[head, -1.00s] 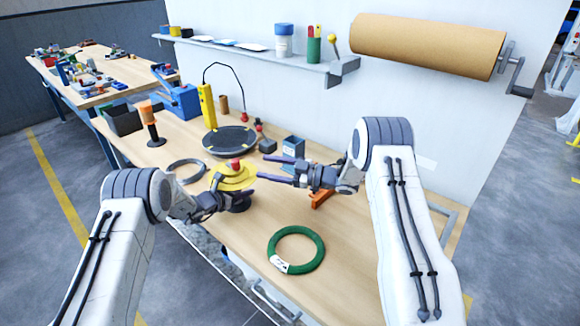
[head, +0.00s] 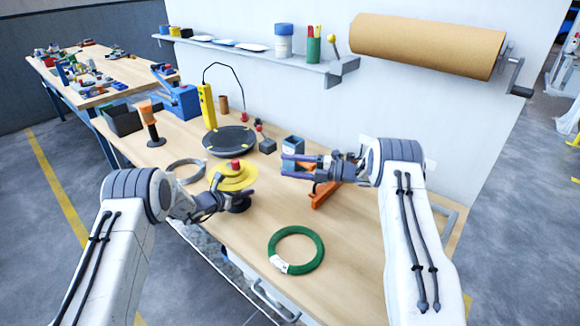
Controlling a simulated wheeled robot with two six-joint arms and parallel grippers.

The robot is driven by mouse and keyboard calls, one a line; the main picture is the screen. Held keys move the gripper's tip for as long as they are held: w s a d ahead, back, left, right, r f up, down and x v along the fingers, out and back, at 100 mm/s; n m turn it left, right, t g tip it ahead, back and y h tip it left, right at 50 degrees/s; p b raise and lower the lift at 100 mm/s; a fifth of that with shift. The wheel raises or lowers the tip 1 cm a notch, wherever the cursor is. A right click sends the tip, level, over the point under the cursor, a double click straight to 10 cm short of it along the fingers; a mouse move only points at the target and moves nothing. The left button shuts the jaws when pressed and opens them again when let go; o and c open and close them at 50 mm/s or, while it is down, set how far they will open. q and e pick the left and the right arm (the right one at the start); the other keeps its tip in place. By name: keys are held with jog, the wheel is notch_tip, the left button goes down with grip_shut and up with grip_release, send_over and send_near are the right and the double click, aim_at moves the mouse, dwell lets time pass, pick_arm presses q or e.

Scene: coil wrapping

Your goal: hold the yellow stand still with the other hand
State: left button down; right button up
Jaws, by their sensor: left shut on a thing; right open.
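The yellow stand (head: 234,176) stands on the wooden bench near its front edge, a yellow disc with a red knob (head: 235,163) on top and a dark base below. My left gripper (head: 243,200) is at the stand's dark lower part, under the disc, and is shut on it. The exact contact is partly hidden by the fingers. My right gripper (head: 298,168) is open and empty above the bench, to the right of the stand and apart from it.
A green coil (head: 296,250) lies at the front right of the bench. A grey ring (head: 186,171) lies left of the stand. A black round plate (head: 229,140) is behind it. An orange tool (head: 322,194) lies below my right gripper. A brown paper roll (head: 428,46) hangs on the wall.

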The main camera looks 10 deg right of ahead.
dwell(0.3)
pick_arm(q)
jog(key=shift+c, duration=1.7)
grip_release()
